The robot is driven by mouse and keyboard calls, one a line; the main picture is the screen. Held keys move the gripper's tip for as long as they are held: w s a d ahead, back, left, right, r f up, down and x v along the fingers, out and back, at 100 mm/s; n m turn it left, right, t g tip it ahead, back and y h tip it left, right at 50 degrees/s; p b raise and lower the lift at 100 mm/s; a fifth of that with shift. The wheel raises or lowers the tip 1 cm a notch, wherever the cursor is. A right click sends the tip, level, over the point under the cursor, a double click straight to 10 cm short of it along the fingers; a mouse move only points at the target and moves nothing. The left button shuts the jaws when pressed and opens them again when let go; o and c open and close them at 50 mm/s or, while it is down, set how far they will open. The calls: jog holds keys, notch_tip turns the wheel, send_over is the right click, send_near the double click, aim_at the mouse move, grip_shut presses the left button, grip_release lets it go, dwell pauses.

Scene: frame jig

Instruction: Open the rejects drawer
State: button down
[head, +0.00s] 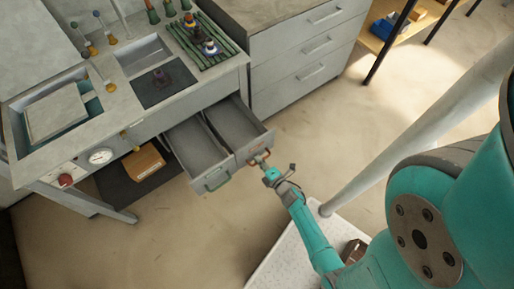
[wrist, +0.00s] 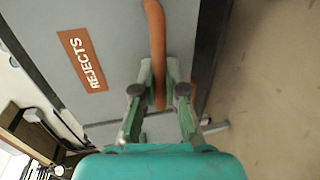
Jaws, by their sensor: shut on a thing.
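The rejects drawer (head: 240,124) is pulled out from the grey bench, and its inside shows as empty in the head view. In the wrist view its grey front (wrist: 115,25) carries an orange REJECTS label (wrist: 83,60). Its orange bar handle (wrist: 154,30) passes between the fingers of my gripper (wrist: 158,75). My gripper is shut on this handle; in the head view my gripper (head: 264,164) is at the drawer's front. The part of the handle behind the fingers is partly hidden.
A second drawer (head: 200,148) with a green handle (head: 217,181) stands open just left of the rejects drawer. A grey cabinet (head: 305,55) with several shut drawers stands to the right. A cardboard box (head: 144,161) sits under the bench. The floor in front (head: 190,235) is clear.

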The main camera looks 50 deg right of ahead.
jog(key=c, duration=1.2)
grip_release()
jog(key=v, duration=0.7)
jog(key=shift+s, duration=0.2)
jog(key=shift+a, duration=0.1)
